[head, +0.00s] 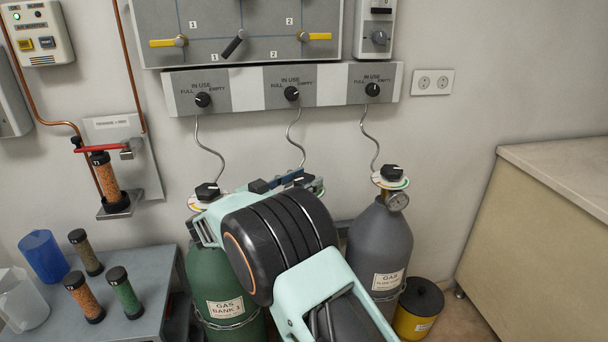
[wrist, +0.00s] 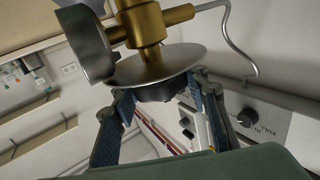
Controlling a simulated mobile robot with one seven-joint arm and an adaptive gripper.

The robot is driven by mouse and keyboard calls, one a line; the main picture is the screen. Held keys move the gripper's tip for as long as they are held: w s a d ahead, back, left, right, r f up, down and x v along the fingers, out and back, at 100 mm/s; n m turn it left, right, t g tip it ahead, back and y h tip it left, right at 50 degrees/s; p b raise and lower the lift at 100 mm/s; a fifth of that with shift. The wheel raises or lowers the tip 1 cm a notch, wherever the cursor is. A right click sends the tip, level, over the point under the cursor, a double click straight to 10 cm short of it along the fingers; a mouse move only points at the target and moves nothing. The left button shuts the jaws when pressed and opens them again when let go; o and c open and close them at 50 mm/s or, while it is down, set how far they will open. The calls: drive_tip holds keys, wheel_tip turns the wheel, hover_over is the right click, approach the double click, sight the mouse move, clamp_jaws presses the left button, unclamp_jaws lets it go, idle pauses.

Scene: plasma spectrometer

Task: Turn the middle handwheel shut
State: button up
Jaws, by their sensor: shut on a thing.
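The middle handwheel (wrist: 160,93) is a black knob under a round metal disc (wrist: 160,66) on a brass valve (wrist: 145,25), seen upside down in the wrist view. My gripper (wrist: 160,100) has one finger on each side of the handwheel and is shut on it. In the head view my gripper (head: 290,184) is at the top of the middle cylinder position, and my arm hides the middle cylinder and most of its valve. The left handwheel (head: 207,191) and the right handwheel (head: 393,172) are black and stand clear on either side.
A green cylinder (head: 224,280) stands left and a grey cylinder (head: 378,245) right, close beside my arm. Thin pipes rise to a panel (head: 330,88) with three IN USE knobs. A table (head: 150,262) with sample tubes is at left, a counter (head: 545,215) at right.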

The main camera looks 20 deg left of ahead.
drive_tip(key=shift+m+g+h, duration=0.5)
drive_tip(key=shift+m+h, duration=0.1)
drive_tip(key=shift+h, duration=0.3)
drive_tip(key=o, duration=1.2)
drive_tip(key=v, duration=1.2)
drive_tip(key=shift+d+r, duration=0.1)
